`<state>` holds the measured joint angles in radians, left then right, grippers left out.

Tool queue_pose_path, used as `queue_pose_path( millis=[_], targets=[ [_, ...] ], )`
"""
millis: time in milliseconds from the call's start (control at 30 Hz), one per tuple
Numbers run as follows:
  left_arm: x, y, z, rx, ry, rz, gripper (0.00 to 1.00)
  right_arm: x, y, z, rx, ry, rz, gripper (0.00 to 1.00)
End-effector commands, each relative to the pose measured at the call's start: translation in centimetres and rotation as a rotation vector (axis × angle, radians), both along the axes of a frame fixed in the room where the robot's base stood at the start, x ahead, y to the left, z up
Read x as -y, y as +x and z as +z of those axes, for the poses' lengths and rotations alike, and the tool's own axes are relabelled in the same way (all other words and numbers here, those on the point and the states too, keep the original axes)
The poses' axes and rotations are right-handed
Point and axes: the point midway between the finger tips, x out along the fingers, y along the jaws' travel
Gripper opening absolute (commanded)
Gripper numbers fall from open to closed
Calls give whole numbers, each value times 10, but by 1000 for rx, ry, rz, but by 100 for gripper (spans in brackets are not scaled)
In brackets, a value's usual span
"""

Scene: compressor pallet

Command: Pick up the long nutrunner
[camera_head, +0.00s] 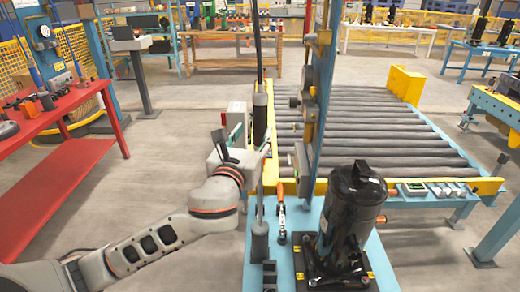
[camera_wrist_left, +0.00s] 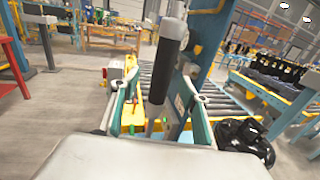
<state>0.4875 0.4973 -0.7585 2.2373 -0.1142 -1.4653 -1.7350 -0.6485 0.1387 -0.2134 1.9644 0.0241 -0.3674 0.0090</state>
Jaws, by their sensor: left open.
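The long nutrunner (camera_head: 260,112) hangs upright from a dark cable beside the blue post, with a black body and a thin shaft below. In the left wrist view its dark grip and grey upper part (camera_wrist_left: 167,62) stand between my two fingers. My left gripper (camera_head: 262,147) is at the tool's height, just beneath the black body. It also shows in the left wrist view (camera_wrist_left: 158,108), its fingers spread with gaps on both sides of the tool. I cannot tell whether either finger touches it. My right gripper is not in view.
A black compressor (camera_head: 348,215) stands on the blue pallet station at the front right. A small orange-handled tool (camera_head: 281,212) is left of it. The blue post (camera_head: 318,95) rises close to the nutrunner, before a roller conveyor (camera_head: 375,125). A red table (camera_head: 60,115) is at left; floor between is clear.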

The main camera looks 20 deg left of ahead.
Motion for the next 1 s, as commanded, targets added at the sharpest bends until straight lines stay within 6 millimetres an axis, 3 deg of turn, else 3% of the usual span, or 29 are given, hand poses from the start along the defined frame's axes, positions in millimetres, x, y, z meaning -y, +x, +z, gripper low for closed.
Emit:
queue_pose_path(
  millis=[400, 733, 767, 933, 1000],
  targets=[
    [1, 52, 3, -1, -4, 1, 45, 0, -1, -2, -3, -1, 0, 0],
    [1, 60, 2, -2, -6, -1, 45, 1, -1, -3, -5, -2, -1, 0],
    [1, 60, 2, -2, -6, -1, 43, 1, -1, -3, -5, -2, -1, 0],
    [1, 60, 2, -2, -6, -1, 0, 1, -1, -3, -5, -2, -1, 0],
    [1, 60, 2, -2, -6, -1, 0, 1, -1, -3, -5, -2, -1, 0]
  ],
)
